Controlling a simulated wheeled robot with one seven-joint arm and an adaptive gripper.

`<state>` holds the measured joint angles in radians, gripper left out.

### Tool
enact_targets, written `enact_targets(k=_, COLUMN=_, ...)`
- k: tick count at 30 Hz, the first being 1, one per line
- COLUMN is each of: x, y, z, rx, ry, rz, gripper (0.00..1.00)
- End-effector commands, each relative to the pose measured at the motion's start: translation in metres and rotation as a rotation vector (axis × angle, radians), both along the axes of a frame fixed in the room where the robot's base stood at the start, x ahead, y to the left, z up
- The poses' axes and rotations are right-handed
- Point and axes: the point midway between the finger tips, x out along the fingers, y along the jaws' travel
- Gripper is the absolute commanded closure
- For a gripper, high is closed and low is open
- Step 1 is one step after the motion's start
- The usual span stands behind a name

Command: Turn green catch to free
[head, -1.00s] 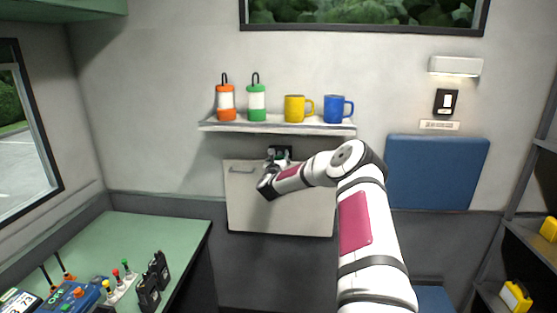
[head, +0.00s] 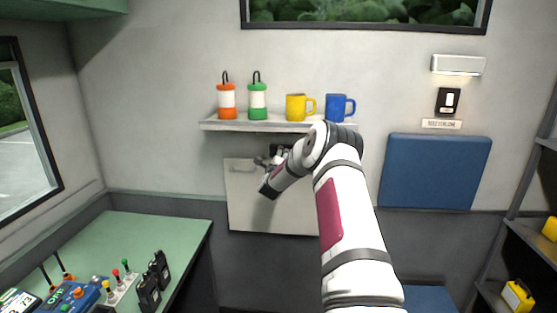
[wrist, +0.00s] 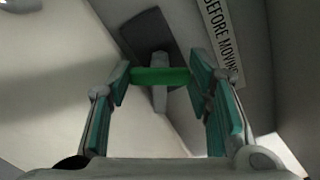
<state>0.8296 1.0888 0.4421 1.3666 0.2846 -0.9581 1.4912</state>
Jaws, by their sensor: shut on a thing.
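The green catch (wrist: 160,76) is a short bar on a grey stem, in front of a dark backing plate (wrist: 147,32). It spans the space between the fingertips of my gripper (wrist: 160,84) in the wrist view, with one finger at each end, and the gripper is shut on it. The bar lies at an angle to the plate's edges. In the head view the catch is hidden behind my wrist, above the pale folded panel (head: 241,210) on the wall. The panel stands flat against the wall.
A shelf (head: 225,124) just above my gripper holds an orange lantern (head: 227,101), a green lantern (head: 257,101), a yellow mug (head: 296,107) and a blue mug (head: 336,108). A green desk (head: 150,235) is at left. A blue pad (head: 435,172) hangs at right.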

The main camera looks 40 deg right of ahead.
Motion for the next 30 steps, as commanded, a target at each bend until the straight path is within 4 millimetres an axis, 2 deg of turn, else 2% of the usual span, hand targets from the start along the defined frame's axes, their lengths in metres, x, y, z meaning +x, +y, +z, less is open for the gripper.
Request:
enact_targets(k=15, x=0.0022, y=0.0011, z=0.0004, rx=-0.257, ry=0.297, rz=0.002, gripper=0.82)
enact_targets(k=30, x=0.001, y=0.0009, z=-0.0006, rx=-0.328, ry=0.383, rz=0.002, gripper=0.82)
